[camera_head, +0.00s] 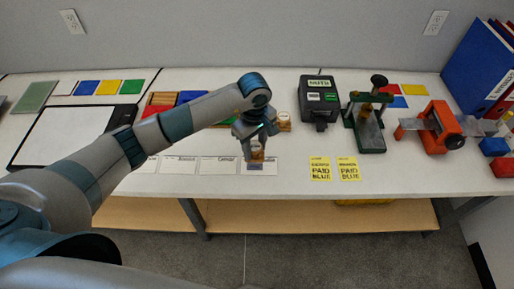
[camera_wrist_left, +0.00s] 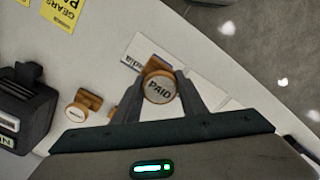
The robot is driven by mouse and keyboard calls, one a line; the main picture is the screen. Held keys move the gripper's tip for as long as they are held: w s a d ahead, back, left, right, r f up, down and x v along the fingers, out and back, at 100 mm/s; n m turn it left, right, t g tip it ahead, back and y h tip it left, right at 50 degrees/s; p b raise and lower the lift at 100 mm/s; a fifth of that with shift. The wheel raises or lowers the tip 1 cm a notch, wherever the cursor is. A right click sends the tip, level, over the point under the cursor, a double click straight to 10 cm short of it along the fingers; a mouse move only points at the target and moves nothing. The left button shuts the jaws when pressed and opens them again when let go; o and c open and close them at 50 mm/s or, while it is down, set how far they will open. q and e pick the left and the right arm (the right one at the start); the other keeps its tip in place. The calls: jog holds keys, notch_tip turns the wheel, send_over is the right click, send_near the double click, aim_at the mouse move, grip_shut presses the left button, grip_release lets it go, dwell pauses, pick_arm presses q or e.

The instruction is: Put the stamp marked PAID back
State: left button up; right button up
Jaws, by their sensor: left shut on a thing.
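The stamp marked PAID (camera_wrist_left: 158,90) has a round pale top with dark letters and a wooden body. It sits between the fingers of my left gripper (camera_wrist_left: 175,90), which is shut on it. In the head view my left gripper (camera_head: 257,152) points down over the row of white name cards near the table's front edge, with the stamp (camera_head: 257,155) between its fingers. Whether the stamp touches the card below cannot be told. My right gripper is not in view.
White name cards (camera_head: 178,165) lie along the front. A black box (camera_head: 318,100), a green press (camera_head: 367,125) and an orange device (camera_head: 441,127) stand behind. A black-framed white board (camera_head: 70,135) lies left.

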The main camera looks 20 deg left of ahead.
aim_at(253, 148)
pick_arm(q)
jog(key=r+m, duration=0.1)
jog(key=r+m+b, duration=0.2)
jog(key=r, duration=0.1)
jog(key=shift+s+a, duration=0.1)
jog(key=shift+s, duration=0.25)
jog(key=s+a+r+m+b, duration=0.4)
jog(key=s+r+m, duration=0.3)
jog(key=s, duration=0.3)
jog(key=shift+s+r+m+b, duration=0.3)
jog(key=shift+s+m+b, duration=0.1)
jog(key=shift+m, duration=0.4)
jog(key=shift+w+d, duration=0.1)
